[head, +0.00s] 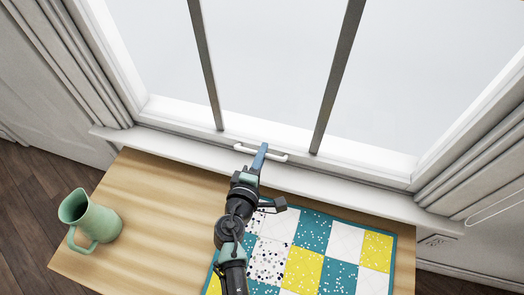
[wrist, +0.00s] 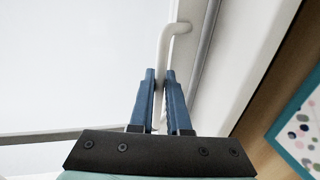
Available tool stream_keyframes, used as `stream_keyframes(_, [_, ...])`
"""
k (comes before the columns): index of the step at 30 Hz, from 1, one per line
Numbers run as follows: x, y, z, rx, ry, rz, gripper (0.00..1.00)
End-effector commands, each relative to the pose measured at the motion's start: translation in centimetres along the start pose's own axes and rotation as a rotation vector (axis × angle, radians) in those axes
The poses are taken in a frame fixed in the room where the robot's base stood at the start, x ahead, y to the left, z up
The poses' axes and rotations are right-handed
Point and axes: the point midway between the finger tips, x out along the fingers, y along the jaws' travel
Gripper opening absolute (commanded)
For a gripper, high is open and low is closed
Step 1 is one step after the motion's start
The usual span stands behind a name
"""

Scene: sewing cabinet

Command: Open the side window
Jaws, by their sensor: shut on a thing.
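The side window (head: 270,127) has a white frame, with two dark upright bars in front of pale glass. A white bar handle (head: 275,156) runs along its lower rail, and it also shows in the wrist view (wrist: 163,45). My gripper (head: 262,152) reaches over the cabinet to this handle. In the wrist view my gripper's blue fingers (wrist: 160,85) stand on either side of the handle's bar and are shut on it. Part of the bar is hidden between the fingers. The window's lower rail sits close to the sill, and I cannot tell if there is a gap.
A wooden cabinet top (head: 165,215) stands below the white sill (head: 330,192). A patchwork quilt (head: 300,270) lies on it under my arm. A green pitcher (head: 88,222) stands at its left. Curtains (head: 75,75) hang at both sides of the window.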

Motion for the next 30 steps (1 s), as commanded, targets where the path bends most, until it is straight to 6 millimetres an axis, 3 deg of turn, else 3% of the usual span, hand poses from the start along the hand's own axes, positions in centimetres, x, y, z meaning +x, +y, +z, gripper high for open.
stream_keyframes(1, [-0.3,3.3,-0.2,0.002,0.0,0.025,0.0])
stream_keyframes(18, [-3.8,19.8,-0.2,0.004,0.001,0.031,0.0])
stream_keyframes(24, [-4.9,24.7,-0.3,0.004,0.001,0.031,0.0])
stream_keyframes(30, [-5.7,28.1,-0.3,0.004,0.002,0.032,0.0])
